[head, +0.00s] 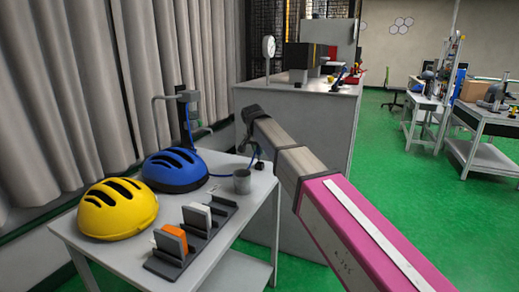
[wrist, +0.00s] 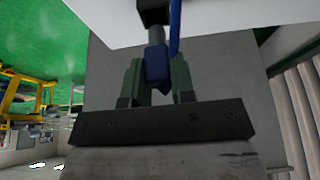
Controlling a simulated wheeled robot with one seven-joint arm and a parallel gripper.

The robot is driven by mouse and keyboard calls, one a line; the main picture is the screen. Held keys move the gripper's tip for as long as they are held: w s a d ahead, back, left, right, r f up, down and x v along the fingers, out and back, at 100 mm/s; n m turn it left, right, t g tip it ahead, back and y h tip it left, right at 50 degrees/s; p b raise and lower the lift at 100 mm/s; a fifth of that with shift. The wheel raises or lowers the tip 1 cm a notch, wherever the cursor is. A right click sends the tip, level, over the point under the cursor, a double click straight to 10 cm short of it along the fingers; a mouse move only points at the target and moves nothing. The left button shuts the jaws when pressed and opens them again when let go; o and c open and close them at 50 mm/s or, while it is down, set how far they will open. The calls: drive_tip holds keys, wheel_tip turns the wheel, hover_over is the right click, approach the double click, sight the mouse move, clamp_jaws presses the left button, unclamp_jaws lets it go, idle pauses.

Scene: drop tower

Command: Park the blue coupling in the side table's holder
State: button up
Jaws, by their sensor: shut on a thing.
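My gripper (wrist: 158,85) has its two green fingers on either side of the blue coupling (wrist: 157,66) and is shut on it. A grey collar and a dark block continue from the coupling toward the top of the wrist view; a blue hose runs beside it. A dark post with a bracket (head: 187,100), seemingly the holder, stands at the table's back, apart from my gripper.
A yellow helmet (head: 118,209), a blue helmet (head: 174,170), a grey cup (head: 242,181) and a dark slotted rack (head: 188,244) with upright devices stand on the side table. A grey counter (head: 310,130) stands behind my arm. Green floor is open at right.

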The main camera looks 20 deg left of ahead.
sight(259, 155)
drive_tip(key=shift+f, duration=0.5)
drive_tip(key=shift+f, duration=1.15)
drive_tip(key=shift+f, duration=0.2)
drive_tip(key=o, duration=0.8)
drive_tip(key=shift+s, duration=0.1)
drive_tip(key=v, duration=1)
drive_tip(key=shift+r, duration=0.35)
